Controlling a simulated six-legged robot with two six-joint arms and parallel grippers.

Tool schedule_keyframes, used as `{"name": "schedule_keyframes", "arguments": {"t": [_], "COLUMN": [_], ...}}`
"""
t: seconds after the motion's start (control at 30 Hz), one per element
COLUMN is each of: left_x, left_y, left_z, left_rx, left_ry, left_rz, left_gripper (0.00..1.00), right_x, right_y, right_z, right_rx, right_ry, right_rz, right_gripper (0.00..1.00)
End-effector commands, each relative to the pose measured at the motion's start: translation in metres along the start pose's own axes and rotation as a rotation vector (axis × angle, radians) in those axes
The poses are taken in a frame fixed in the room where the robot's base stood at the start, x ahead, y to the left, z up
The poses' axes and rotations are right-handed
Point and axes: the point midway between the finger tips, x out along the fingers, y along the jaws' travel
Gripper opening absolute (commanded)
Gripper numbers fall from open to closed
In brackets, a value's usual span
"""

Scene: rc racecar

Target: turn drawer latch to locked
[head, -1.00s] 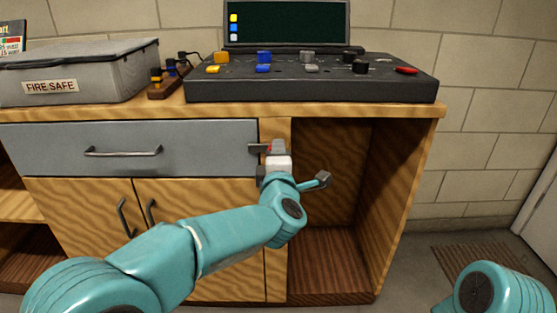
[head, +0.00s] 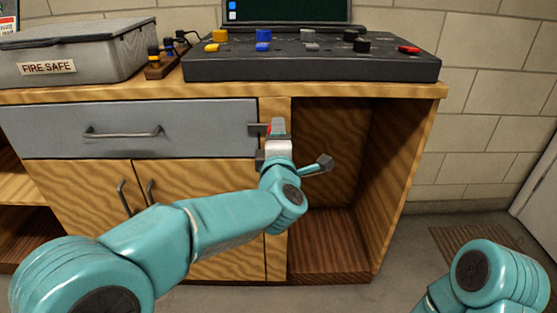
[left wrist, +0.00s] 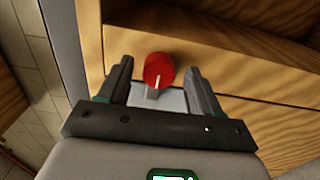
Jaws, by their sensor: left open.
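The drawer latch is a round red knob (left wrist: 158,68) with a white line on its face, in the left wrist view. The line points toward the bottom of that picture, and a small grey piece shows below the knob. My left gripper (left wrist: 160,74) is open, with one finger on each side of the knob and gaps visible between. In the head view, my left gripper (head: 276,128) is at the wooden post right of the closed grey drawer (head: 60,133) and hides most of the latch. My right arm shows at the lower right, but its gripper is out of view.
A black control panel (head: 310,68) with coloured switches and a grey fire-safe box (head: 110,55) stand on the wooden bench top (head: 300,90). An open, empty compartment (head: 335,235) lies right of the post. Two cupboard doors (head: 80,180) are below the drawer.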

Motion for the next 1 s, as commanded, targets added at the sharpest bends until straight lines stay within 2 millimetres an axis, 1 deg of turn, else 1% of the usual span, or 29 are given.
{"name": "schedule_keyframes", "arguments": {"t": [0.17,0.3,0.4,0.5,0.6,0.7,1.0], "left_x": [-0.043,-0.081,-0.105,-0.125,-0.138,-0.145,-0.148], "left_y": [0.003,0.004,0.003,0.003,0.002,0.001,0.001], "left_z": [0.000,0.001,0.001,0.000,0.000,-0.001,-0.001], "left_rx": [0.001,0.001,0.000,-0.001,-0.001,-0.001,-0.002], "left_ry": [-0.003,-0.004,-0.004,-0.002,-0.002,0.000,0.001], "left_rz": [0.001,0.002,0.002,0.002,0.002,0.001,0.002], "left_gripper": [0.64,0.64,0.64,0.64,0.64,0.64,0.64], "right_x": [-0.006,-0.012,-0.015,-0.018,-0.019,-0.020,-0.020], "right_y": [-0.002,-0.004,-0.005,-0.006,-0.006,-0.006,-0.006], "right_z": [0.003,0.007,0.009,0.011,0.013,0.013,0.014], "right_rx": [0.003,0.006,0.008,0.009,0.010,0.011,0.011], "right_ry": [-0.011,-0.025,-0.034,-0.041,-0.045,-0.048,-0.049], "right_rz": [0.000,0.001,0.001,0.002,0.002,0.002,0.002], "right_gripper": [0.43,0.43,0.43,0.43,0.43,0.43,0.43]}}
